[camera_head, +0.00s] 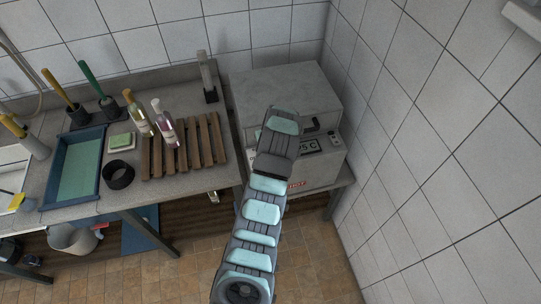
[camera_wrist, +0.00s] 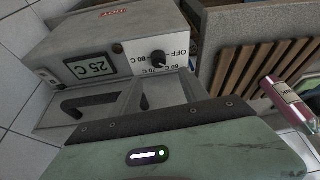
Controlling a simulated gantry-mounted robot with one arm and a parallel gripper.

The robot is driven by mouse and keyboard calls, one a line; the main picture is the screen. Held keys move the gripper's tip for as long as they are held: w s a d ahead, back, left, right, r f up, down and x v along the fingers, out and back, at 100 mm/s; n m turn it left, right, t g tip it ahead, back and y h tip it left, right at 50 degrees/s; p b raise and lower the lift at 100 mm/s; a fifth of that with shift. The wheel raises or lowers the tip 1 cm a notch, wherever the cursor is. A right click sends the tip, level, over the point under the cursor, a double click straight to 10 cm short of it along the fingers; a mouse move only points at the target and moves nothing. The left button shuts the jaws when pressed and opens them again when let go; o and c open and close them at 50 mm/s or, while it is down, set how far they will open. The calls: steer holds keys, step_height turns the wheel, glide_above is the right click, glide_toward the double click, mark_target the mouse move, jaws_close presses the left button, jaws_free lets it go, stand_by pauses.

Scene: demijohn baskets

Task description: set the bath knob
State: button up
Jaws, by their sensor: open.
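The bath (camera_head: 290,85) is a grey box in the corner at the right end of the counter; it also shows in the wrist view (camera_wrist: 105,35). Its black knob (camera_wrist: 158,57) sits beside a scale marked OFF, 60 C, 70 C and 80 C; I cannot tell its exact pointer direction. The display (camera_wrist: 90,67) reads 25 C. In the head view my arm hides the fingers and part of the bath.
A black handle (camera_wrist: 80,104) on the bath lies close to my fingers. A wooden slatted rack (camera_head: 185,148) with two bottles (camera_head: 165,130) stands left of the bath. A tiled wall (camera_head: 430,150) is close on the right.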

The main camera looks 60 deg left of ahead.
steer(key=shift+p+x, duration=0.6)
steer(key=shift+x, duration=4.6)
steer(key=shift+w, duration=0.15)
steer(key=shift+c, duration=0.4)
jaws_close()
